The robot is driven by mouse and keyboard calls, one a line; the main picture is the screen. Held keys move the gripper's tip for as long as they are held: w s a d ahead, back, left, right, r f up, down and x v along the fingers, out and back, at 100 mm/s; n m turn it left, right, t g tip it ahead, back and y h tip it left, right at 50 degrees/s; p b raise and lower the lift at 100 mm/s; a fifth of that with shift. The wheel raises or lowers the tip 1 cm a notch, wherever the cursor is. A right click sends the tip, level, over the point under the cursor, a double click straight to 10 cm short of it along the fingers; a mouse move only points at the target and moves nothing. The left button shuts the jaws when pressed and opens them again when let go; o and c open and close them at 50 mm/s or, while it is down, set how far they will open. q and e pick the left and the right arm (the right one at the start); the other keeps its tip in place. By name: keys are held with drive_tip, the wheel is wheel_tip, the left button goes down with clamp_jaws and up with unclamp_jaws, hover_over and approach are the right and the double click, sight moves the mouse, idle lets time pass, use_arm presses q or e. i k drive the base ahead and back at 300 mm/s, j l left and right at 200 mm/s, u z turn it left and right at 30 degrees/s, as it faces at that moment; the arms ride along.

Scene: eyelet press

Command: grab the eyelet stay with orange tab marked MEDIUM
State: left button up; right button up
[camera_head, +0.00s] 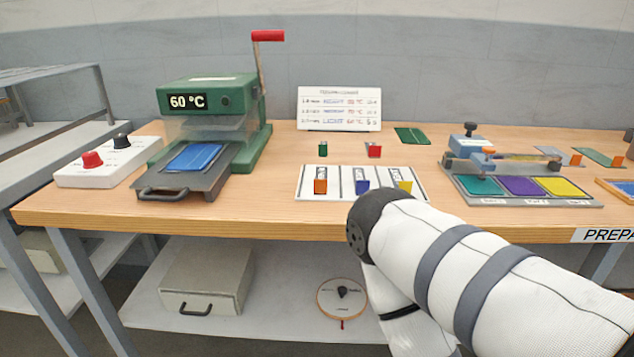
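A white three-slot board (303,190) lies near the table's front edge. It carries an orange tab (320,186) in the left slot, a blue tab (362,187) in the middle slot and a yellow tab (404,187) in the right slot. The slot lettering is too small to read, so I cannot tell which is marked MEDIUM. More orange tabs show at the right, by a grey flat piece (549,152) and a green flat piece (598,156). My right arm crosses the lower right, its bend close to the board's front right corner. Neither gripper is in view.
A green press (205,95) reading 60 °C stands at the left beside a control box (108,160). A grey fixture (480,190) with teal, purple and yellow pads stands right of the board. A sign (339,108) stands behind. Small green and red blocks sit behind the board.

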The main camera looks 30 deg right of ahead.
sight(320, 182)
drive_tip(key=i+j+z, duration=0.15)
drive_tip(key=z, duration=0.25)
drive_tip(key=i+j+z, duration=0.1)
drive_tip(key=j+z, duration=0.65)
drive_tip(key=i, duration=0.05)
